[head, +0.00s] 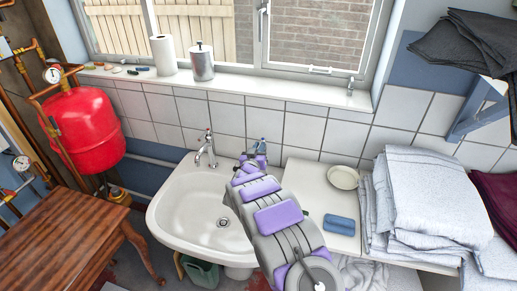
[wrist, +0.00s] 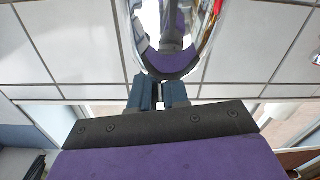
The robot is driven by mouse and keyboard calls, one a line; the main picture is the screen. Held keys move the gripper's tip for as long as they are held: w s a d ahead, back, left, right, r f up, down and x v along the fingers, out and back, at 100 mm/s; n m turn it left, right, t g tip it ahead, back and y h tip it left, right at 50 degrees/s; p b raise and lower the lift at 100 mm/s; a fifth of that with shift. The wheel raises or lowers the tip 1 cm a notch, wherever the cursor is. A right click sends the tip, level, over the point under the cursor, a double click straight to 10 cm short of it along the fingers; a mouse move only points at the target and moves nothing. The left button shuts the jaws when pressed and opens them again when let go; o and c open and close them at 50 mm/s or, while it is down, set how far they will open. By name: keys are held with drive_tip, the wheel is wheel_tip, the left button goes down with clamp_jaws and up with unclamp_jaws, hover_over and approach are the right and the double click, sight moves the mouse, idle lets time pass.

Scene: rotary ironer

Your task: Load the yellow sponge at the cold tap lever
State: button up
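My gripper (head: 257,149) is over the back right of the sink, near the tiled wall. In the wrist view its two blue fingers (wrist: 159,93) stand close together with a narrow gap; nothing clearly shows held between them. A large shiny chrome surface (wrist: 168,40) is right in front of the fingertips and reflects my purple arm; I cannot tell whether they touch. A chrome tap (head: 207,148) stands at the sink's back, left of my gripper. Which lever is the cold one I cannot tell. No yellow sponge is clearly visible.
My arm crosses the right side of the white sink (head: 175,203). A blue block (head: 339,224) and a pale round dish (head: 343,177) lie on the right counter, beside stacked towels (head: 432,195). A paper roll (head: 163,55) and metal canister (head: 202,62) stand on the sill.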

clamp_jaws()
drive_tip(key=shift+d+n+y, duration=0.35)
drive_tip(key=shift+n+y, duration=0.25)
drive_tip(key=shift+y, duration=0.4)
drive_tip(key=shift+s+d+n+y+b, duration=0.1)
drive_tip(key=shift+d+n+y+b, duration=0.1)
drive_tip(key=shift+n+y, duration=0.45)
drive_tip(key=shift+d+n+y+b, duration=0.1)
drive_tip(key=shift+d+n+y, duration=0.1)
drive_tip(key=shift+n+y, duration=0.45)
drive_tip(key=shift+y, duration=0.4)
drive_tip(key=shift+f, duration=0.1)
drive_tip(key=o, duration=0.6)
unclamp_jaws()
drive_tip(key=shift+c, duration=0.2)
